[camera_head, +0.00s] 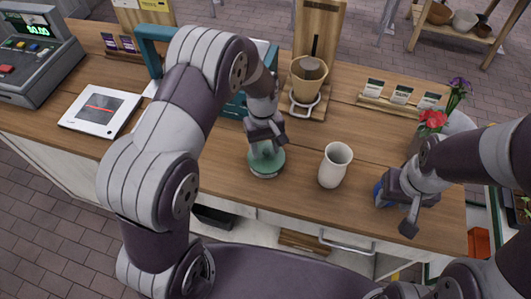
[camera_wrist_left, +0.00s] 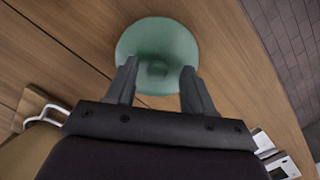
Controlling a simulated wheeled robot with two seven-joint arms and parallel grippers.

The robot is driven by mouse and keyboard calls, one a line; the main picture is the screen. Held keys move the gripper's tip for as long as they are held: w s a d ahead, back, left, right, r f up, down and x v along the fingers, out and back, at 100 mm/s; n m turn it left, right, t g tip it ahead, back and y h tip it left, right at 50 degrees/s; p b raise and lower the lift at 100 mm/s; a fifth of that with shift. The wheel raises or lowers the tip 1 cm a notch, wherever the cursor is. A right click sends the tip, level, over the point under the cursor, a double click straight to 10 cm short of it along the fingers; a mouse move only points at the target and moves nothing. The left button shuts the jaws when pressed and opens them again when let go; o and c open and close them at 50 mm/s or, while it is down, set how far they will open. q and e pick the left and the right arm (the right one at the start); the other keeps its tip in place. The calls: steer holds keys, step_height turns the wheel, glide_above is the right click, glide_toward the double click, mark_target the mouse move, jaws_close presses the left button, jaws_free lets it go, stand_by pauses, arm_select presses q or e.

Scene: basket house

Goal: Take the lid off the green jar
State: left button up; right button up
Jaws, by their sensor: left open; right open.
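The green jar (camera_head: 266,172) stands on the wooden counter, mostly hidden under my left gripper (camera_head: 266,150). Its round green lid (camera_wrist_left: 157,35) shows from above in the left wrist view. My left gripper, also in that view (camera_wrist_left: 159,68), is open and points down at the lid. Its two fingertips overlap the lid's near part, either side of a small raised middle that looks like a knob. I cannot tell whether they touch it. My right gripper (camera_head: 393,208) is open over the counter's right front, beside a mostly hidden blue thing (camera_head: 378,193).
A white vase (camera_head: 335,166) stands between my two grippers. A pour-over stand (camera_head: 309,80) with a cup is behind. A teal machine (camera_head: 234,105) is behind my left arm. A flat white device (camera_head: 101,110) and a cash register (camera_head: 38,55) are left. Red flowers (camera_head: 433,120) are right.

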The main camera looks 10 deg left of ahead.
arm_select(q)
steer(key=shift+d, duration=0.25)
steer(key=c, duration=0.9)
jaws_close()
